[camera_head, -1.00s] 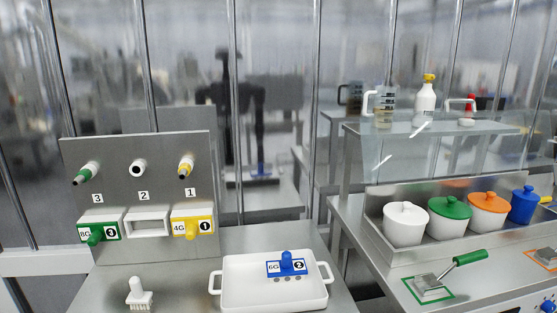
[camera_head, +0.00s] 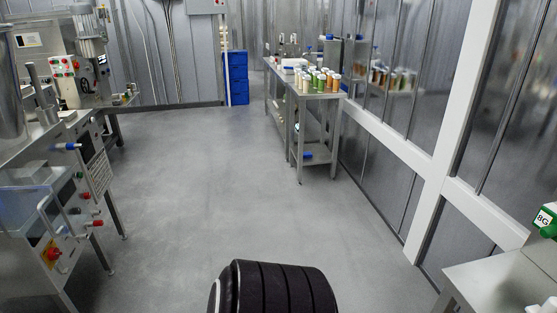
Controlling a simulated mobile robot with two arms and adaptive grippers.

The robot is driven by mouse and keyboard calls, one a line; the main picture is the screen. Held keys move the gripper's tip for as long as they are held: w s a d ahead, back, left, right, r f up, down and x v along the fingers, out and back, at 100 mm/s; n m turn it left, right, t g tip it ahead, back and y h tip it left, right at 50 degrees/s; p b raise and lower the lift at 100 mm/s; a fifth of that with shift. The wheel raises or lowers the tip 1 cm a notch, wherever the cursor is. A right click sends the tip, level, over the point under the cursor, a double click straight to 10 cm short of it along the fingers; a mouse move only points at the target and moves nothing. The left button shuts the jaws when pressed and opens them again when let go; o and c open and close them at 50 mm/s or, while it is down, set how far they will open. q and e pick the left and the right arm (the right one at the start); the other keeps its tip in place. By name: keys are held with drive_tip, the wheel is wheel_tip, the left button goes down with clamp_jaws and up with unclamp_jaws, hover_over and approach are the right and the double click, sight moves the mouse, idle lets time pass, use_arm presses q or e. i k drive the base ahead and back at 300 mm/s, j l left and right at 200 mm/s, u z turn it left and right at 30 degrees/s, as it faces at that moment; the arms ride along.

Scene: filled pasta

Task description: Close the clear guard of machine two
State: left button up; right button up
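Two steel machines stand along the left side. The near machine (camera_head: 62,180) is cut off by the left edge and has red, green and blue knobs and a red button on a yellow plate. A clear box-like cover (camera_head: 25,178) sits on its lower front; I cannot tell whether it is open or shut. The far machine (camera_head: 85,62) has a motor on top and a control box with red and green buttons. I cannot read a number on either machine. Neither of my grippers is in view.
Wide grey floor (camera_head: 190,190) is clear down the middle. Blue crates (camera_head: 237,78) are stacked at the back wall. A glazed partition (camera_head: 440,150) and a bench corner (camera_head: 500,285) bound the right.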

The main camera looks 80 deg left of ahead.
sight(44, 217)
drive_tip(key=u, duration=4.15)
